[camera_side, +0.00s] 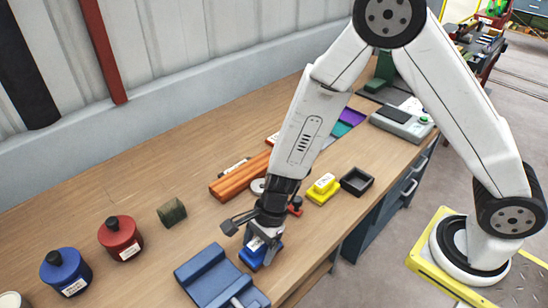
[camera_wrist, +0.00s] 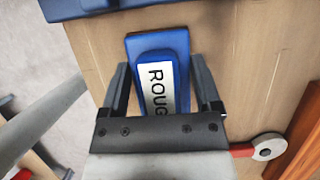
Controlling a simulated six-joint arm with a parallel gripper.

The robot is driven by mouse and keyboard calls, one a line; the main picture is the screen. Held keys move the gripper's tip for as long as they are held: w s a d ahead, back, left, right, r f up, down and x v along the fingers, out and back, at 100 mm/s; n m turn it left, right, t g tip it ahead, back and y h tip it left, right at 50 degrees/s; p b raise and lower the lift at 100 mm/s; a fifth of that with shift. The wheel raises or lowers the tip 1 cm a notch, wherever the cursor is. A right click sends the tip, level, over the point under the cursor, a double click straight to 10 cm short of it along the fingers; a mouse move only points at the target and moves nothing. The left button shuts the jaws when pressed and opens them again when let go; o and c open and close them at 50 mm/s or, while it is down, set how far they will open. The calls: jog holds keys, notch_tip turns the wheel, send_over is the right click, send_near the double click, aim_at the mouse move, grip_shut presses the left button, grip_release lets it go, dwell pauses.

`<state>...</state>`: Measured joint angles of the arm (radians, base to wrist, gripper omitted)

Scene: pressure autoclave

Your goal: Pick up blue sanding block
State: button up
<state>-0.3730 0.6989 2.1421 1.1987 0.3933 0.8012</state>
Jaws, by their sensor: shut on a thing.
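The blue sanding block (camera_side: 256,255) is at the front of the wooden bench, partly hidden by my gripper in the side view. In the wrist view the blue sanding block (camera_wrist: 176,45) lies between the two fingers, with a white label reading "ROUG" before the rest is hidden. My gripper (camera_side: 264,238) points down over the block and is shut on it. In the wrist view my gripper (camera_wrist: 162,85) has one grey finger against each side of the block. I cannot tell whether the block touches the bench.
A blue vise-like fixture (camera_side: 212,277) stands just left of the block. A yellow block (camera_side: 323,188), a dark square tray (camera_side: 357,181) and orange bars (camera_side: 240,177) lie behind it. Red (camera_side: 121,240) and blue (camera_side: 66,273) bottles stand at left. The bench front edge is close.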

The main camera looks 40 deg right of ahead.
aim_at(258, 242)
jog(key=shift+r, duration=4.5)
jog(key=o, duration=0.6)
jog(key=shift+c, duration=0.2)
jog(key=c, duration=0.3)
jog(key=shift+w, duration=0.6)
jog(key=shift+c, duration=0.2)
jog(key=w+d, duration=0.4)
jog(key=w, duration=0.6)
jog(key=w+d+r, duration=0.1)
jog(key=w+d, duration=0.3)
jog(key=w, duration=0.5)
jog(key=shift+w+d, duration=0.15)
jog(key=shift+w, duration=0.25)
